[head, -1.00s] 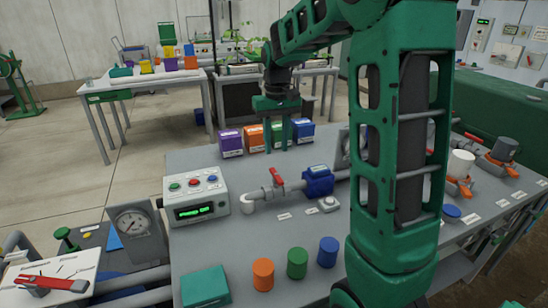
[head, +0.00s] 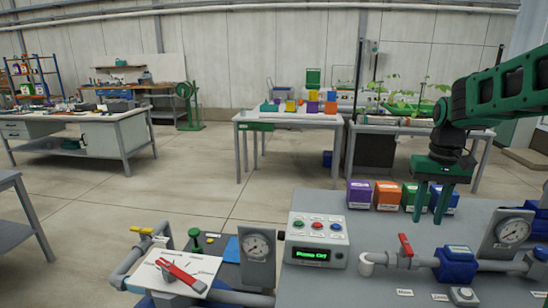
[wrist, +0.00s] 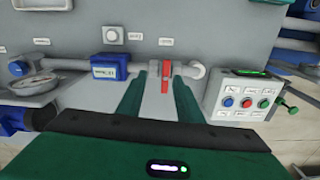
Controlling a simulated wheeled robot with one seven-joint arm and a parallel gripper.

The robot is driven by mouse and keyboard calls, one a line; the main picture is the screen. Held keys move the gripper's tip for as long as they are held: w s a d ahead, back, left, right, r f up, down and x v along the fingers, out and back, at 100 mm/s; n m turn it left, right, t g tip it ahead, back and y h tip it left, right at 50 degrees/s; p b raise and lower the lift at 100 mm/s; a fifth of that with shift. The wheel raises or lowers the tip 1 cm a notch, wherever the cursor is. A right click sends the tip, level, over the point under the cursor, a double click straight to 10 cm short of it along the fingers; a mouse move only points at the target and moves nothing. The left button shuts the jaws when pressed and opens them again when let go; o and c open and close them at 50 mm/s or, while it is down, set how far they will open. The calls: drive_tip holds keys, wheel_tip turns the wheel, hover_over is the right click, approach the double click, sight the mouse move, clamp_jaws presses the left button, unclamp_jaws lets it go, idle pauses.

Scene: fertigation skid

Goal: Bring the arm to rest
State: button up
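My gripper (head: 428,215) hangs on my green arm (head: 500,95) at the right of the head view, fingers pointing down. Its two green fingers are apart with nothing between them. In the head view it overlaps the row of small boxes beyond it. In the wrist view my gripper (wrist: 160,82) also shows open. A red valve handle (wrist: 165,76) appears between its fingers there, farther off on a grey pipe. The same red handle (head: 405,245) stands in the head view.
A control box (head: 316,240) with coloured buttons, a blue meter (head: 456,264) and gauges share the grey bench. Purple (head: 359,194) and orange (head: 386,195) boxes stand at its back edge. Open floor (head: 200,170) lies left, before a workbench (head: 120,135).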

drive_tip(key=s+f+m, duration=0.1)
drive_tip(key=s+f, duration=0.1)
drive_tip(key=s, duration=1.1)
drive_tip(key=s+a+f+m, duration=0.1)
drive_tip(key=s+f+m, duration=0.1)
drive_tip(key=s, duration=1.2)
drive_tip(key=shift+s+f, duration=0.2)
drive_tip(key=shift+f, duration=0.65)
drive_tip(key=shift+a, duration=0.1)
